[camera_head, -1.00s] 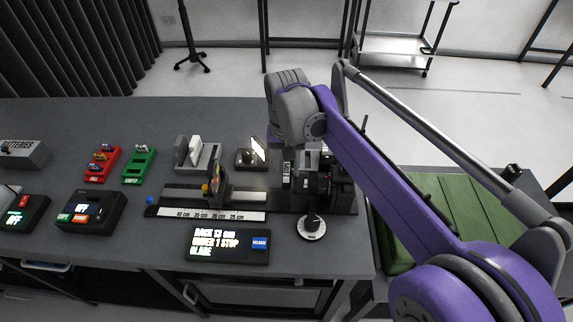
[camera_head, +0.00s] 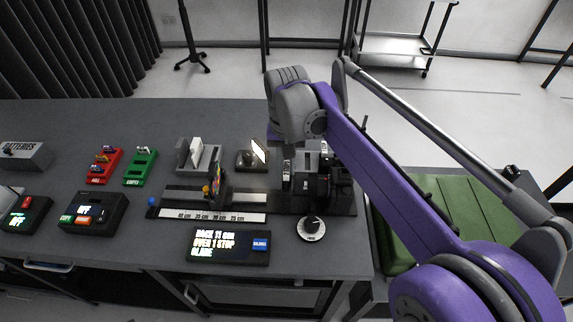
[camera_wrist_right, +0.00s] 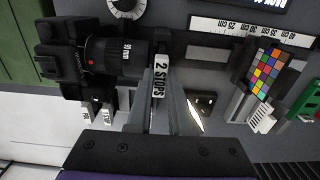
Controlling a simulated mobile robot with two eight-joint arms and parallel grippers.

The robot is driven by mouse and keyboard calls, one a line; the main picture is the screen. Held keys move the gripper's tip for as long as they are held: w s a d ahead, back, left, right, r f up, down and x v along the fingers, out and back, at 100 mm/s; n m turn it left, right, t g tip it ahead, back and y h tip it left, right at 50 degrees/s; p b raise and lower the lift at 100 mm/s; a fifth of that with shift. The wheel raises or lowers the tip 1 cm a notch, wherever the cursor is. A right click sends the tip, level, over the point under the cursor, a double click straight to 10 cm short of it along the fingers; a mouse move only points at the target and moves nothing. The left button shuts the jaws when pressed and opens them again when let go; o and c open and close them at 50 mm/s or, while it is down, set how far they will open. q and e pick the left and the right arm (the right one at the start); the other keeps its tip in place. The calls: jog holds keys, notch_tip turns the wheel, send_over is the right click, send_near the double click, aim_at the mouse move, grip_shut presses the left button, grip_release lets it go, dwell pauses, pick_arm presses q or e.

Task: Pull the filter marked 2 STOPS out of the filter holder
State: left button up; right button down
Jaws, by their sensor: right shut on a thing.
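The filter marked 2 STOPS (camera_wrist_right: 160,76) shows its white label at the front of the camera lens (camera_wrist_right: 115,55) in the right wrist view. My right gripper (camera_wrist_right: 162,92) is shut on it. The filter holder (camera_wrist_right: 158,46) is a dark part at the lens front, largely covered by the filter and fingers; I cannot tell how far the filter sits in it. The black camera (camera_head: 335,185) stands at the right end of the rail in the head view, partly behind my right arm. My left gripper is not in view.
A colour chart (camera_head: 217,178) stands on the rail beside a scale (camera_head: 215,215). A small lit lamp panel (camera_head: 258,151) is behind. A display (camera_head: 228,244) reads BACK 11 CM, OVER 1 STOP, GLARE. A dial (camera_head: 311,228) is in front of the camera. Small labelled tabs (camera_wrist_right: 107,114) stand near the camera.

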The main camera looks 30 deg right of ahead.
jog(key=shift+r+p, duration=1.9)
jog(key=shift+r, duration=1.2)
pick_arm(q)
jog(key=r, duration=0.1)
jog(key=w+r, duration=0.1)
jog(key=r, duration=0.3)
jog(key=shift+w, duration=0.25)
